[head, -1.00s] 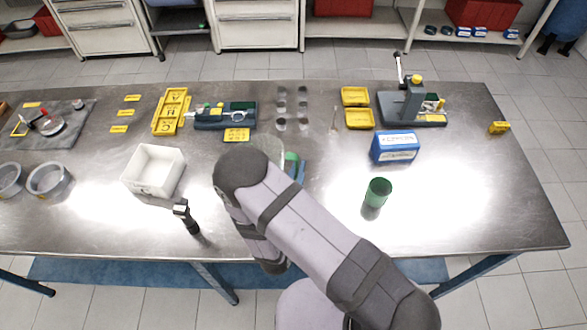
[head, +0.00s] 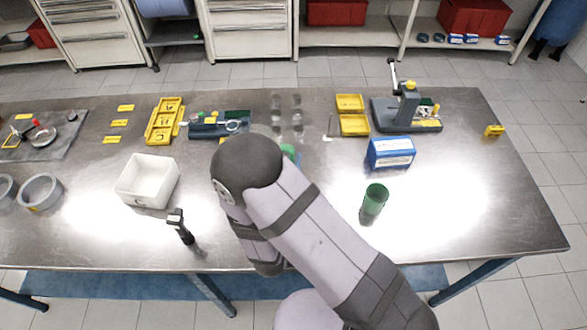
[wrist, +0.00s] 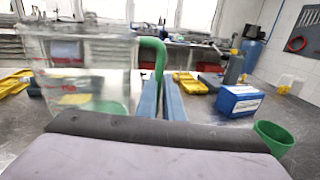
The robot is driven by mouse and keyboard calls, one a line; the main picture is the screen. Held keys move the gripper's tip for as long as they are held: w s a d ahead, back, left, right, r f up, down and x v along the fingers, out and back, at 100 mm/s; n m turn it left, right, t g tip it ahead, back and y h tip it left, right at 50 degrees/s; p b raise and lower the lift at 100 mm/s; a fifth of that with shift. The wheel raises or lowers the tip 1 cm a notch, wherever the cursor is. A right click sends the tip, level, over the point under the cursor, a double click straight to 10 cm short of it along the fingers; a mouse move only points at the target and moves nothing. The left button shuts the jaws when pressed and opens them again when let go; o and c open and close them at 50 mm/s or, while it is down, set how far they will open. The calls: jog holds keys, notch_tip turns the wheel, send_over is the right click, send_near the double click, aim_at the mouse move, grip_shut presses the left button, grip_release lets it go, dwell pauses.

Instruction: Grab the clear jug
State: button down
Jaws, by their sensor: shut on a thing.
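The clear jug (wrist: 85,65) fills the left of the wrist view. It is see-through and looks upright, with a green handle (wrist: 158,60). My gripper (wrist: 162,98) shows there as two blue-grey fingers, shut on the handle at the jug's right side. In the head view my arm hides the gripper and most of the jug. Only a bit of green (head: 290,152) shows beside the arm there. I cannot tell whether the jug's base touches the table.
A green cup (head: 375,196) and a blue box (head: 391,152) stand to the right. A white bin (head: 147,182) and a black upright tool (head: 180,227) are left of my arm. Yellow trays (head: 352,114), a press (head: 405,108) and small clear glasses (head: 297,115) stand farther back.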

jog(key=shift+r, duration=1.7)
jog(key=shift+r+b, duration=0.15)
jog(key=shift+b, duration=0.15)
